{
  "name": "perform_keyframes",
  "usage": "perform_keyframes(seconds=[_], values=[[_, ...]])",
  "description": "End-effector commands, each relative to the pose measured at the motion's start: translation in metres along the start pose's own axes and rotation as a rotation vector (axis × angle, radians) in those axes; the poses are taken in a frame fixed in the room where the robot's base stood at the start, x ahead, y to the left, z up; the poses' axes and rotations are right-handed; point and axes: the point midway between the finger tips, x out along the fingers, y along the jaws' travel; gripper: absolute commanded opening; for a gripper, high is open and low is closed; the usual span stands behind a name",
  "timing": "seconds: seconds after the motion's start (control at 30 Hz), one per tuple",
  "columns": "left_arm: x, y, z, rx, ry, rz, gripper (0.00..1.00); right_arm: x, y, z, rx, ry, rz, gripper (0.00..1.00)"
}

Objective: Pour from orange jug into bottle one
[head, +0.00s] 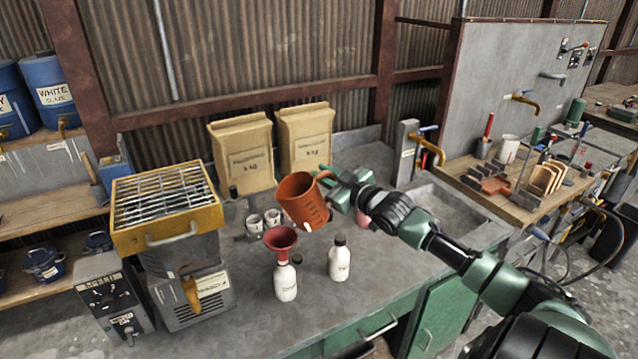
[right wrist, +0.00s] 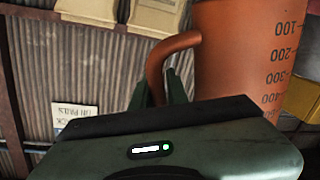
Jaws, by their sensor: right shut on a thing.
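The orange jug (head: 301,202) is held in the air above the bench, tilted slightly to the left. My right gripper (head: 335,183) is shut on its handle. In the right wrist view the jug (right wrist: 235,50) shows graduation marks, and its curved handle (right wrist: 170,60) lies between the green fingers. A white bottle (head: 286,281) with a red funnel (head: 280,240) in its neck stands upright below and left of the jug. A second white bottle (head: 339,260) with a dark cap stands to its right. I cannot read which is bottle one. My left gripper is not in view.
A yellow-framed sieve machine (head: 168,210) is on the left. Two paper sacks (head: 242,155) stand at the back. A tap (head: 430,150) and sink are at the right. The bench front is clear.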

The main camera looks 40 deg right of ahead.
Motion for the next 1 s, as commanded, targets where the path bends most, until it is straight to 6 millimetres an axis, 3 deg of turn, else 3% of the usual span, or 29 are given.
perform_keyframes(seconds=[1.0], values=[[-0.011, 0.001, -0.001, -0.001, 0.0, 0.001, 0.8, 0.0, 0.003, -0.006, -0.053, -0.007, 0.0, 0.0]])
